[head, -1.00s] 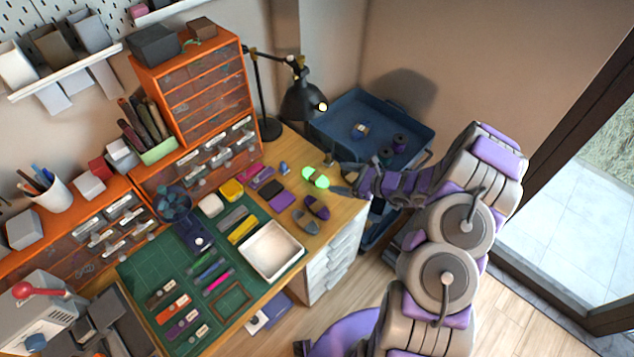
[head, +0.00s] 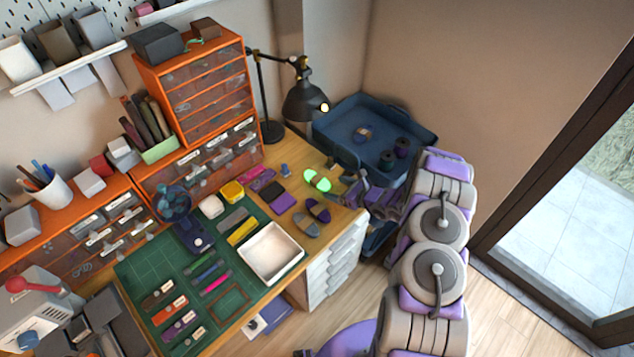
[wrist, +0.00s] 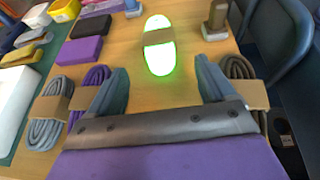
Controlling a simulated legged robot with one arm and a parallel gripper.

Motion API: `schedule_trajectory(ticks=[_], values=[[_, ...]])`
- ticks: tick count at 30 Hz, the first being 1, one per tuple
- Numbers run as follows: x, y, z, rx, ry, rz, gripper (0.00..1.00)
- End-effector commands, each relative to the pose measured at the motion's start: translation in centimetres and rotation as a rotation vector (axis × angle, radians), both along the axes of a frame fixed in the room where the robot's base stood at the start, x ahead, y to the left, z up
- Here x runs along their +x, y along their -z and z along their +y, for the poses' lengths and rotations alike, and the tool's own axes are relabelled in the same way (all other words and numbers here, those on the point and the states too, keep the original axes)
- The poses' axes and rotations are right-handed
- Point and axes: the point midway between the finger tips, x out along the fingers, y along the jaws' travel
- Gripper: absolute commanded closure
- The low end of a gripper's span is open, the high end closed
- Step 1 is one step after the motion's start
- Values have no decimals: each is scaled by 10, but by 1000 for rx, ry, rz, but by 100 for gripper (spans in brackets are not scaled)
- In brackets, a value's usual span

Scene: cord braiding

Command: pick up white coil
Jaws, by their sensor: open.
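The white coil (head: 316,180) lies on the wooden desk top near its right end, with a bright green glow around its edge. In the wrist view the white coil (wrist: 159,57) has a brown band around its middle and lies just ahead of my gripper (wrist: 161,75). My gripper is open, its two grey fingers apart, with bare desk between them. In the head view my gripper (head: 350,186) is just right of the coil. The coil looks apart from both fingers.
A grey coil (wrist: 45,118) and a purple coil (wrist: 92,92) lie left of my gripper; a dark coil (wrist: 240,70) lies close by the right finger. A brown-and-grey piece (wrist: 216,18) stands at the upper right. A white tray (head: 295,262) and blue bin (head: 425,125) flank the area.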

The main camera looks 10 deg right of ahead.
Motion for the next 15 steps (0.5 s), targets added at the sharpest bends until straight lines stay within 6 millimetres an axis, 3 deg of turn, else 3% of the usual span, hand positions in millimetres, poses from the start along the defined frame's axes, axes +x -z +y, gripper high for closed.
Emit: schedule_trajectory(ticks=[15], values=[[32,13,28,-1,-2,-5,17]])
